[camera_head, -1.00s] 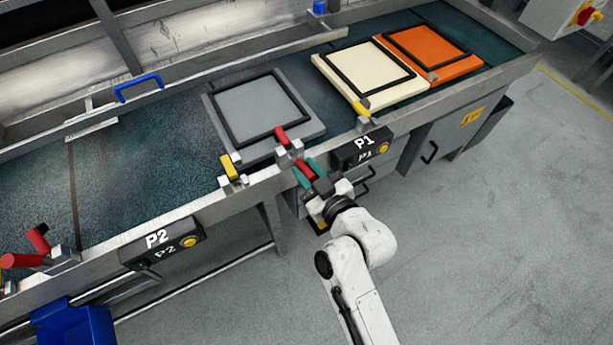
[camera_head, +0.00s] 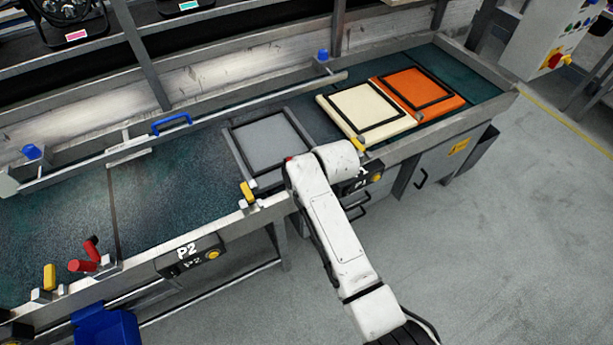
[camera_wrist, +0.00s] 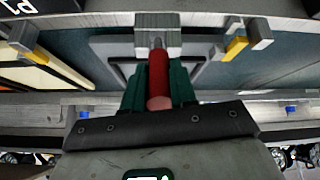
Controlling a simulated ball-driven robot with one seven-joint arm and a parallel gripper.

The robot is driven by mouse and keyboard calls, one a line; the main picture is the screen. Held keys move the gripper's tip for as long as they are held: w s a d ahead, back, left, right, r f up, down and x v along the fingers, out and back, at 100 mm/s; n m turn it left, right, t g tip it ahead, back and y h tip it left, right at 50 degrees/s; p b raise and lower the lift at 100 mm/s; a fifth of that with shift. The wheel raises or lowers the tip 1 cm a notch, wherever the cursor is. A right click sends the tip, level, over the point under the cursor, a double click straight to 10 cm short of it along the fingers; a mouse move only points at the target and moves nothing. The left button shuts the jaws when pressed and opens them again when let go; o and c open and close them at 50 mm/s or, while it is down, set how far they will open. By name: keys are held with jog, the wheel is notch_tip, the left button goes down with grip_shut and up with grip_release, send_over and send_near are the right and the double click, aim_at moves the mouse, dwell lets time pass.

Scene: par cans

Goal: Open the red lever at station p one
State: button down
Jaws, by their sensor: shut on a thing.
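The red lever (camera_wrist: 159,75) at station P1 shows in the wrist view, running from its grey metal block (camera_wrist: 158,42) towards my gripper. My gripper (camera_wrist: 158,90) is shut on it, with one green finger on each side. In the head view, my white arm hides the gripper and most of the lever; only a small red bit shows at the arm's left edge. The P1 box (camera_head: 360,183) on the rail is partly covered by my arm. A grey plate with a dark frame (camera_head: 266,140) lies on the belt just behind.
A cream plate (camera_head: 365,106) and an orange plate (camera_head: 420,90) lie farther right. Yellow levers stand on the rail, one (camera_head: 247,192) left of my arm. Station P2 (camera_head: 190,256) has its own red lever (camera_head: 83,266). The floor at right is clear.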

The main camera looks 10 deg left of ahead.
jog(key=shift+w+a+r+g+h, duration=0.25)
jog(key=shift+w+g+h, duration=0.05)
jog(key=shift+w+g, duration=0.2)
jog(key=c, duration=0.9)
grip_release()
jog(key=shift+f, duration=0.1)
jog(key=v, duration=1)
jog(key=shift+r, duration=0.4)
